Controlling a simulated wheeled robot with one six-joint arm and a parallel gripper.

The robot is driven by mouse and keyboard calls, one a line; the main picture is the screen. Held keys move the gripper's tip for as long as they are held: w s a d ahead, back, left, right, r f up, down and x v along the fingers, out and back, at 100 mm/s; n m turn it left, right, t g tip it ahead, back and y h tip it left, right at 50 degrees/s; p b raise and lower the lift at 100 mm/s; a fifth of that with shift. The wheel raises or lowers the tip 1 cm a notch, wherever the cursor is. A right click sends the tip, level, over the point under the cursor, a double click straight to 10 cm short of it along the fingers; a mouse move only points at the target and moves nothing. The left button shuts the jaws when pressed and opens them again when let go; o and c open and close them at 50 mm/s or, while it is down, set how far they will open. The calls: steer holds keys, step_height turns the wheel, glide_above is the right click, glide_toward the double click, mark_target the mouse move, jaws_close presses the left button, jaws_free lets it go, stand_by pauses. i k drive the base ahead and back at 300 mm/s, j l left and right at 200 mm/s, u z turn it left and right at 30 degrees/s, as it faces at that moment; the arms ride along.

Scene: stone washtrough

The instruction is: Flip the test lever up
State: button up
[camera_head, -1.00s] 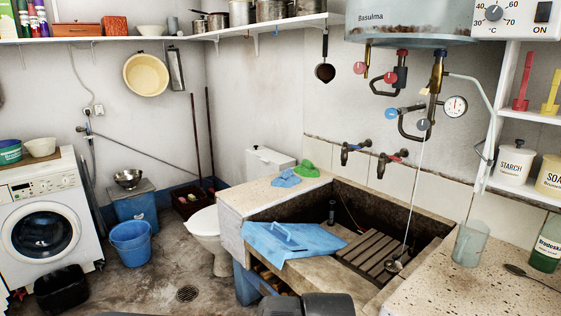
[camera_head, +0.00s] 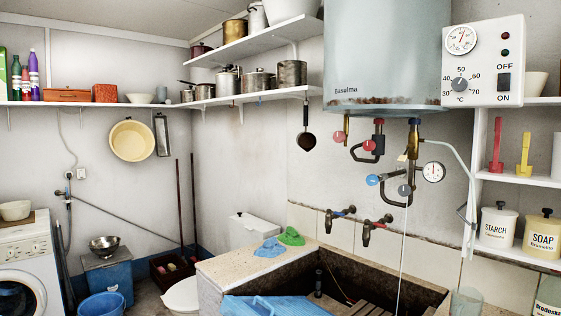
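My gripper is out of view. A grey-white water heater (camera_head: 385,60) marked "Basulma" hangs on the wall, with rust along its lower edge. Below it, a brass valve assembly (camera_head: 413,150) hangs on a pipe with a blue collar. A small pale yellow tag or lever (camera_head: 402,158) sits at its left side; I cannot tell which. A grey round knob (camera_head: 404,190), a blue knob (camera_head: 373,180) and a pressure gauge (camera_head: 434,172) are on the same pipework. To the left is a pipe with a red knob (camera_head: 369,145). No part is clearly marked as the test lever.
A control box (camera_head: 483,65) with dial and OFF/ON switch is right of the heater. Shelves (camera_head: 515,180) with jars stand at right. Two taps (camera_head: 375,225) project above the stone trough (camera_head: 330,265). A ladle (camera_head: 306,138) hangs left of the heater.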

mark_target(402, 158)
steer(key=z, duration=1)
